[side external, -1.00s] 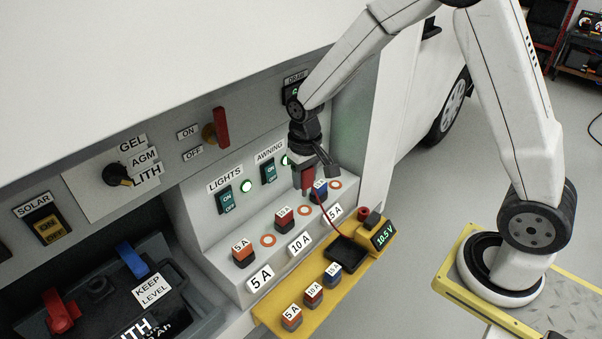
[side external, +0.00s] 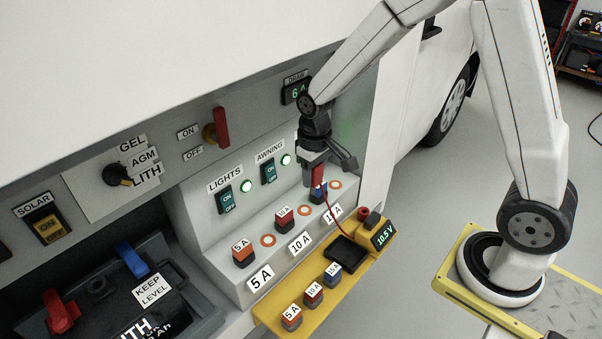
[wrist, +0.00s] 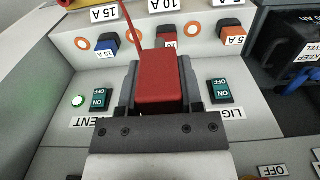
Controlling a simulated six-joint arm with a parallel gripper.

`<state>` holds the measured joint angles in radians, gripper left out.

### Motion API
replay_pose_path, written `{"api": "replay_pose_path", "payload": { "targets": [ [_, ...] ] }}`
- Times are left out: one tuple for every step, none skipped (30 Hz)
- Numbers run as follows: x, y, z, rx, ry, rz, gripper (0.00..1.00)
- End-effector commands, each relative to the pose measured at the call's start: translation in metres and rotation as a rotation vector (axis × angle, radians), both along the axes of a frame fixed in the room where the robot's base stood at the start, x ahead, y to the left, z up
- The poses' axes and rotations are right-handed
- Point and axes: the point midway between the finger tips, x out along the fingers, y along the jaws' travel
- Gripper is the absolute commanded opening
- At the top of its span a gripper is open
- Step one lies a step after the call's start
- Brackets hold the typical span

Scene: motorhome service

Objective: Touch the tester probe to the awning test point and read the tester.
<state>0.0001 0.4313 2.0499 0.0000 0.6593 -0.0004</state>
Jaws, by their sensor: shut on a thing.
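My gripper (side external: 314,176) is shut on the red tester probe (wrist: 160,80), which fills the middle of the wrist view. It is over the fuse ledge, in front of the blue 15 A fuse (side external: 318,196) in the side view. The probe's tip is hidden, so contact cannot be told. Orange ring test points (side external: 335,185), (side external: 302,211) and (side external: 267,240) lie beside the fuses; none has its own awning label that I can read. The awning switch (side external: 269,172) is on the panel behind. A red lead runs from the probe towards the tester.
A yellow shelf (side external: 268,318) in front holds spare fuses (side external: 313,294) and a black tray (side external: 345,252). The red 10 A fuse (side external: 284,217) and orange 5 A fuse (side external: 242,254) stand on the ledge. The draw display (side external: 296,92) reads 6 A. The battery (side external: 110,290) is at lower left.

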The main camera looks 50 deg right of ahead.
Motion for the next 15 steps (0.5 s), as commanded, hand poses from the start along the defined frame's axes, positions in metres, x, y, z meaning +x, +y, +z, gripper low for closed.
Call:
{"api": "replay_pose_path", "payload": {
  "targets": [
    [0.0001,0.0,0.0,0.0,0.0,0.0,0.0],
    [0.0001,0.0,0.0,0.0,0.0,0.0,0.0],
    [0.0001,0.0,0.0,0.0,0.0,0.0,0.0],
    [0.0001,0.0001,0.0,0.0,0.0,0.0,0.0],
    [0.0001,0.0001,0.0,0.0,0.0,0.0,0.0],
    [0.0001,0.0,0.0,0.0,0.0,0.0,0.0],
    [0.0002,0.0,-0.0001,0.0,0.0,0.0,0.0],
    [0.0003,-0.0001,-0.0002,0.0,0.0,0.0,0.0],
    [0.0007,-0.0003,-0.0005,0.0,0.0,0.0,0.0],
    [0.0012,-0.0006,-0.0009,0.0,0.0,-0.001,0.0],
    [0.0019,-0.001,-0.0015,0.0,0.0,-0.001,0.0],
    [0.0031,-0.0017,-0.0024,0.0,0.001,-0.001,0.0],
    [0.0042,-0.0024,-0.0033,0.0,0.001,-0.001,0.0],
    [0.0056,-0.0033,-0.0044,0.0,0.001,-0.001,0.0],
    [0.0081,-0.0046,-0.0061,0.0,0.001,-0.001,0.0]
  ]
}}
